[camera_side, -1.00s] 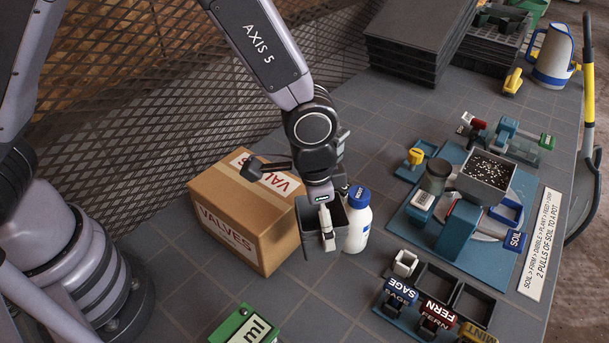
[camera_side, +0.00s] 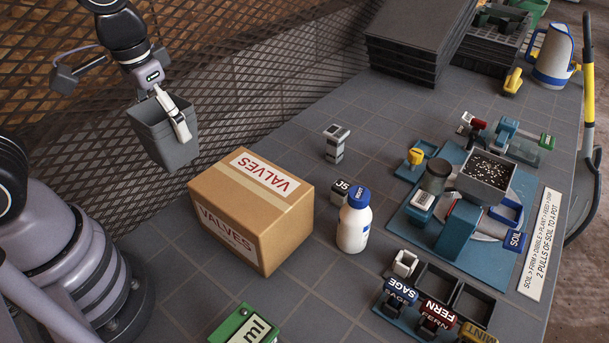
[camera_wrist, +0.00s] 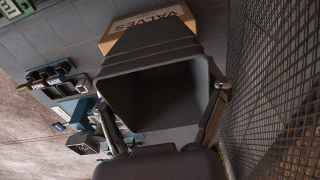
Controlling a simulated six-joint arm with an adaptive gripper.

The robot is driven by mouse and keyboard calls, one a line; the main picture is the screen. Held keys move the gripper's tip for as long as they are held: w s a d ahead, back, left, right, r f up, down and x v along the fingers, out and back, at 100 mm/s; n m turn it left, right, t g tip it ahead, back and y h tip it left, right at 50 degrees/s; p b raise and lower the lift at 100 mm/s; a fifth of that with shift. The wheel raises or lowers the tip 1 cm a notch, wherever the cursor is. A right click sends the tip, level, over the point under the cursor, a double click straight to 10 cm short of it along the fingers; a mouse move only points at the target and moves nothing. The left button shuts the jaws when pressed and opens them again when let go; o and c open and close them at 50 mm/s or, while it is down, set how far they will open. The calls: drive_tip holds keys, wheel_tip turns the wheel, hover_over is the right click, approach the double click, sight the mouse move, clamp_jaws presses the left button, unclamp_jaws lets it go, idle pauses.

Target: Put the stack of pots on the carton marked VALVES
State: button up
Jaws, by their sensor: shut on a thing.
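The stack of dark grey square pots (camera_side: 165,135) is held upright in the air, up and to the left of the carton in the side view. My gripper (camera_side: 176,118) is shut on the stack near its rim. In the wrist view the stack (camera_wrist: 155,95) fills the middle, with its open top facing the camera and a gripper finger at each side. The brown carton marked VALVES (camera_side: 268,215) stands closed on the table, its top clear. In the wrist view the carton (camera_wrist: 183,12) shows partly behind the stack.
A white bottle with a blue cap (camera_side: 354,225) stands close to the carton's right. A small grey device (camera_side: 336,143) stands behind it. A mesh fence (camera_side: 260,70) runs along the back left. The soil station (camera_side: 455,225) and label stands fill the right.

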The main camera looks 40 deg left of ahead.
drive_tip(key=w+d+f, duration=0.1)
drive_tip(key=w+f, duration=0.1)
drive_tip(key=w, duration=0.1)
drive_tip(key=w+d+f, duration=0.1)
drive_tip(key=w+f, duration=0.2)
drive_tip(key=w, duration=0.1)
drive_tip(key=w+d+f, duration=0.1)
drive_tip(key=w+f, duration=0.2)
drive_tip(key=shift+w+d+f, duration=0.1)
drive_tip(key=shift+w+f, duration=0.1)
drive_tip(key=shift+f, duration=0.05)
drive_tip(key=shift+w+f, duration=0.1)
drive_tip(key=shift+f, duration=1.5)
drive_tip(key=shift+f, duration=0.1)
drive_tip(key=o, duration=1.1)
drive_tip(key=shift+o, duration=0.2)
